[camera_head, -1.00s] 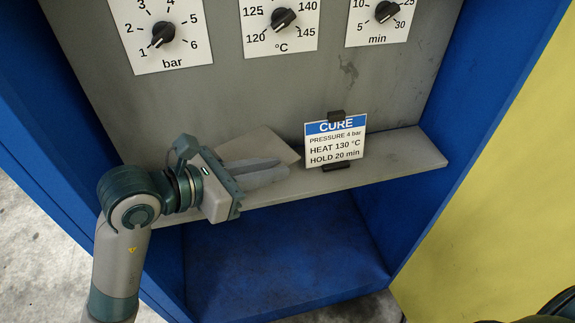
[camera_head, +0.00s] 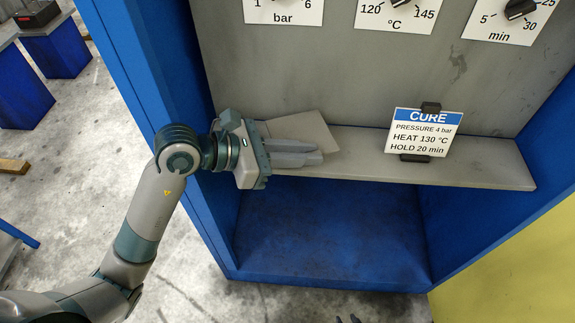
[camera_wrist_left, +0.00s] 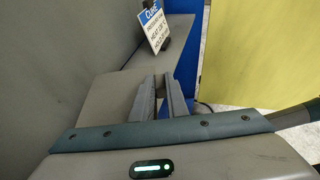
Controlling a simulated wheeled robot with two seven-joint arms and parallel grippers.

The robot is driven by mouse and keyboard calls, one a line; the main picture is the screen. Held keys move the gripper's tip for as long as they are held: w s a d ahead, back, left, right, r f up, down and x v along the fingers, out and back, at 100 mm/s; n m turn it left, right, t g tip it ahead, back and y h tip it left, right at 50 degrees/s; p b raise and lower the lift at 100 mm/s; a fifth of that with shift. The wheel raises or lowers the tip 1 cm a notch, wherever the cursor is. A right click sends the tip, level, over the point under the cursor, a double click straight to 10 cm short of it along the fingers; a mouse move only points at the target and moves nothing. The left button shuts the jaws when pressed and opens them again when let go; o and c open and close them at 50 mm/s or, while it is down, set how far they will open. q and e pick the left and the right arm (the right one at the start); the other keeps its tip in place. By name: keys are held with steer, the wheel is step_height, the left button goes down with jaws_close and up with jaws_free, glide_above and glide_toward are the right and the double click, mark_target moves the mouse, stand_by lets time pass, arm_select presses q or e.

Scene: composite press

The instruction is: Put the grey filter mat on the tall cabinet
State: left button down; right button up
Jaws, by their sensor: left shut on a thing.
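The grey filter mat (camera_head: 308,127) is a thin, flat, pale grey-beige sheet. My left gripper (camera_head: 296,153) is shut on it, at the left part of the press shelf. The mat lies just behind the fingers in the head view; I cannot tell whether it touches the shelf. In the left wrist view the mat (camera_wrist_left: 103,102) spreads to the left of the closely spaced fingers (camera_wrist_left: 163,92), and its held edge is hidden. I cannot identify the tall cabinet in these views. My right gripper is not clearly seen.
The grey press shelf (camera_head: 480,174) sits inside a blue housing (camera_head: 165,75). A CURE sign (camera_head: 423,133) stands on the shelf, right of the mat, below dial panels. Blue stands (camera_head: 57,52) are at upper left. Bare concrete floor (camera_head: 85,145) lies left of the press.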

arm_select(q)
steer(key=a, duration=0.1)
steer(key=a+f, duration=0.1)
steer(key=shift+w+a+f, duration=0.2)
steer(key=shift+a+f, duration=0.1)
steer(key=shift+a, duration=0.05)
steer(key=shift+a+f, duration=0.3)
steer(key=shift+a, duration=0.15)
arm_select(e)
steer(key=shift+w+a+r, duration=0.15)
steer(key=shift+a, duration=0.05)
arm_select(q)
step_height(320, 180, down, 4)
steer(key=shift+p, duration=0.4)
arm_select(e)
steer(key=shift+w+a+r+t, duration=0.15)
steer(key=shift+a+r+t, duration=0.1)
steer(key=shift+a+t, duration=0.1)
steer(key=shift+w, duration=0.1)
